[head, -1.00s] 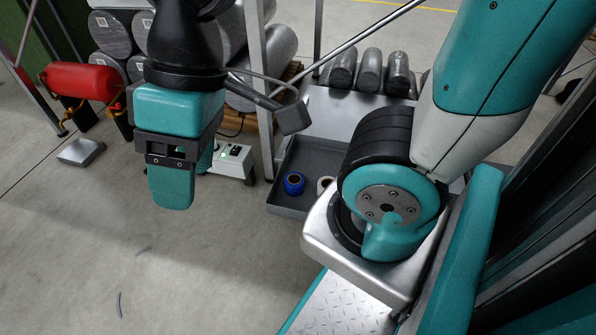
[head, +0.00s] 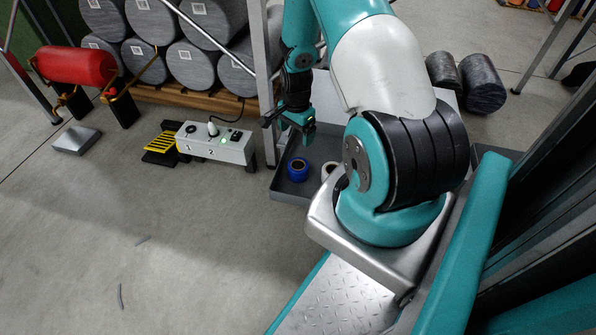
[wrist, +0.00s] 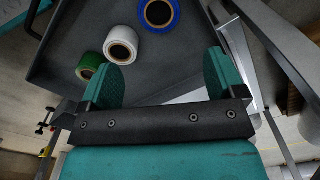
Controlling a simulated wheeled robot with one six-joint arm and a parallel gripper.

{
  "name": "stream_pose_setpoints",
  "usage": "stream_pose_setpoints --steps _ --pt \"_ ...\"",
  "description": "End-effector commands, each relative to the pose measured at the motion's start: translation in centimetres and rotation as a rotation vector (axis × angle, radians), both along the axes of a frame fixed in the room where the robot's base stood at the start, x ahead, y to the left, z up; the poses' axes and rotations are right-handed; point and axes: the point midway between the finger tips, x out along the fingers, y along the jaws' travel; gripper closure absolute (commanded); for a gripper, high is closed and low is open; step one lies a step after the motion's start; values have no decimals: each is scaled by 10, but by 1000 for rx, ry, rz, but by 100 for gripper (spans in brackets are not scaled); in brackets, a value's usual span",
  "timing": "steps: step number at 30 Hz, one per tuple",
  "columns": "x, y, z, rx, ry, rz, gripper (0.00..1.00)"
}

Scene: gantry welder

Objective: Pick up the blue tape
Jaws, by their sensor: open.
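The blue tape (head: 298,171) is a blue roll with a tan core, lying in a dark grey tray (head: 287,194) on the floor. In the wrist view the blue tape (wrist: 157,14) sits at the top edge, partly cut off, beyond my fingertips. My gripper (wrist: 162,72) is open and empty, its two teal fingers spread apart. In the head view my gripper (head: 308,130) is over the far part of the tray, above and behind the blue tape, apart from it.
A white roll (wrist: 122,43) and a green roll (wrist: 91,66) lie in the same tray. A control box (head: 215,143) stands left of the tray. A metal post (head: 263,75) rises close beside my gripper. Grey cylinders (head: 150,65) are stacked on a pallet. The left floor is mostly clear.

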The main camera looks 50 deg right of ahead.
Motion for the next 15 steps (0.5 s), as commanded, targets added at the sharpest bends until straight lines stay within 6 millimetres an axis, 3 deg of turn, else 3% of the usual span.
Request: stream_pose_setpoints --steps 15 --pt "-4 -4 -110 -2 6 -26 12"
